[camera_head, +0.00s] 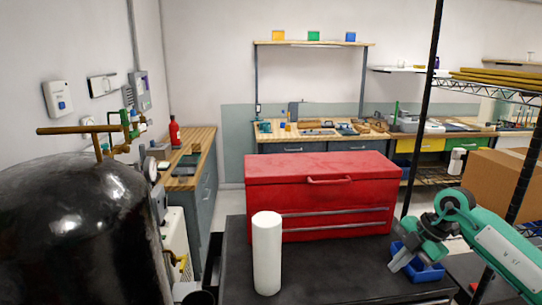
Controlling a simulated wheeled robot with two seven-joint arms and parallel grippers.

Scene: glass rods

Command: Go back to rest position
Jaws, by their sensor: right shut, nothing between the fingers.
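My right arm comes in from the lower right, green and white, bent at a round joint. Its gripper (397,262) points down and left, in front of the blue bin at the right end of the dark table. The gripper is shut with nothing held. It is small in the view and its fingertips are hard to make out. My left gripper is not in view. No glass rods can be made out.
A white cylinder (267,254) stands upright on the dark table (335,275), in front of a red toolbox (318,185). A blue bin (432,271) is close to my right gripper. A black tank (70,235) fills the lower left. Wire shelving with dark posts (423,110) stands at right.

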